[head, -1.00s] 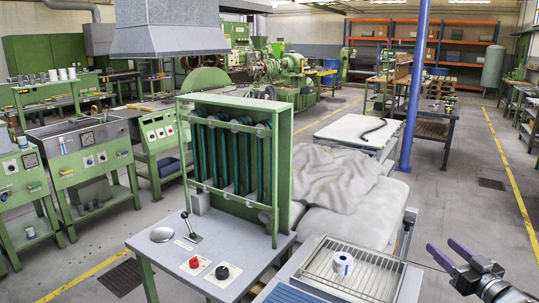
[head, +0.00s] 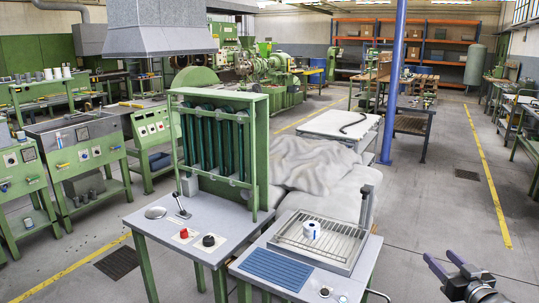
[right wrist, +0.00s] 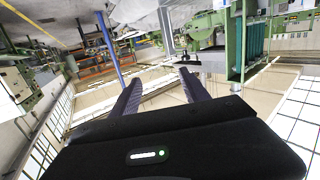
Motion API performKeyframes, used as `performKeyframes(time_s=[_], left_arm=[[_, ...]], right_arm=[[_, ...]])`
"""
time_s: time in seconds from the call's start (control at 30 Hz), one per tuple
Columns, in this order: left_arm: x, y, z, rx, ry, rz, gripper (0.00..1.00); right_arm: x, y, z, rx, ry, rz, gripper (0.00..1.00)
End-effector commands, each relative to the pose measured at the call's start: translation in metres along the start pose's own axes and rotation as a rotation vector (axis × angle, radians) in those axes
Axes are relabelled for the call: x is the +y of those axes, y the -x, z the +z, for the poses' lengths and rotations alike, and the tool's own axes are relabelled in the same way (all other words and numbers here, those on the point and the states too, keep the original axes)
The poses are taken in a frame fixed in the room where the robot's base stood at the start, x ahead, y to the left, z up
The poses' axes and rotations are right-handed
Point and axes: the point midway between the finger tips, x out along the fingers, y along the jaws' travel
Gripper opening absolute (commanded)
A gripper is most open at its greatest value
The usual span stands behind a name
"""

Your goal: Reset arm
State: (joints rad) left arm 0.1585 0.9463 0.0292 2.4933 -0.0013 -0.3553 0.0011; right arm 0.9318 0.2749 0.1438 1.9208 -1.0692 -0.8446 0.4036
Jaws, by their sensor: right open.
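My right gripper (head: 446,262) is at the lower right in the head view, over the bare floor to the right of the small table. Its two fingers are spread apart with nothing between them. The right wrist view also shows the two open fingers (right wrist: 162,82), with only the room behind them. My left gripper is not in view.
A white and blue roll (head: 312,229) sits on a wire rack (head: 345,243) on the small table, beside a blue ribbed mat (head: 276,267). To its left stands a green-framed panel (head: 262,150) with red (head: 184,233) and black (head: 208,240) knobs before it.

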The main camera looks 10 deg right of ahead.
Motion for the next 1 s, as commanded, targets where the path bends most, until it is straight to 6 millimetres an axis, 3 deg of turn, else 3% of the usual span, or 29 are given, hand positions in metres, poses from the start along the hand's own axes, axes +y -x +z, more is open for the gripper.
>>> performKeyframes(time_s=[0.17, 0.37, 0.47, 0.53, 0.67, 0.8, 0.9, 1.0], left_arm=[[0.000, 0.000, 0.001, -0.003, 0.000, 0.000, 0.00], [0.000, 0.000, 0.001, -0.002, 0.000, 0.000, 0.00], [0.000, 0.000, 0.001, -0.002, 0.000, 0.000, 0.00], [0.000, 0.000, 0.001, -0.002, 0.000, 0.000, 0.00], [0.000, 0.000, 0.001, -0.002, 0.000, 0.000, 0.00], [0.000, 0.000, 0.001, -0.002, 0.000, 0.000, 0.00], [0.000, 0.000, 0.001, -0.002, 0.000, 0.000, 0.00], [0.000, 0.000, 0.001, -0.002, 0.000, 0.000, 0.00]], right_arm=[[-0.004, 0.002, 0.059, -0.113, -0.092, 0.079, 0.54], [-0.046, 0.005, 0.142, -0.290, -0.221, 0.118, 0.54], [-0.088, 0.015, 0.197, -0.423, -0.300, 0.115, 0.54], [-0.128, 0.027, 0.237, -0.536, -0.355, 0.102, 0.54], [-0.207, 0.065, 0.303, -0.755, -0.435, 0.060, 0.54], [-0.291, 0.126, 0.357, -0.994, -0.488, -0.001, 0.54], [-0.346, 0.178, 0.384, -1.162, -0.500, -0.048, 0.54], [-0.389, 0.231, 0.403, -1.306, -0.490, -0.090, 0.54]])
